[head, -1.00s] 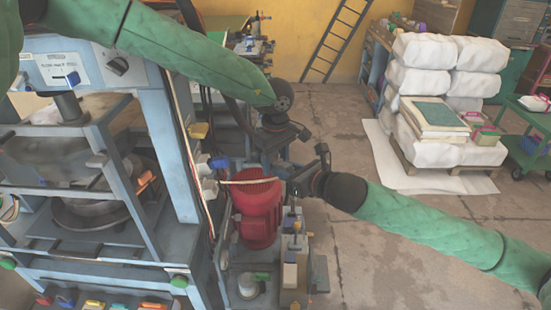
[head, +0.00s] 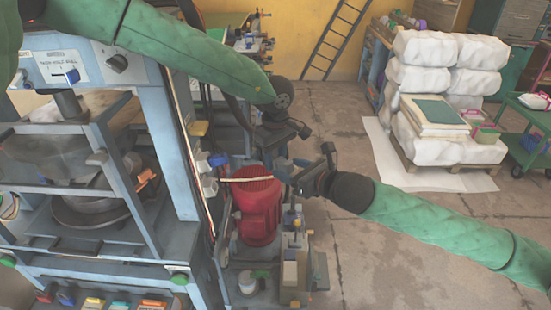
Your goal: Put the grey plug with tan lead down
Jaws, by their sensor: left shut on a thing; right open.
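A thin tan lead (head: 246,180) runs across the top of the red motor (head: 259,208), its right end near my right gripper. Another tan stretch runs down the side of the blue press (head: 163,120). I cannot make out the grey plug itself. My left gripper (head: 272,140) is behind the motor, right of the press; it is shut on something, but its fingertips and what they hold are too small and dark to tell. My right gripper (head: 293,178) is open just right of the motor's top, its fingers hard to see.
A blue plug-like piece (head: 218,160) and a white one (head: 209,187) sit on the press's right side. White sacks (head: 430,60) on a pallet stand back right. Open floor lies between.

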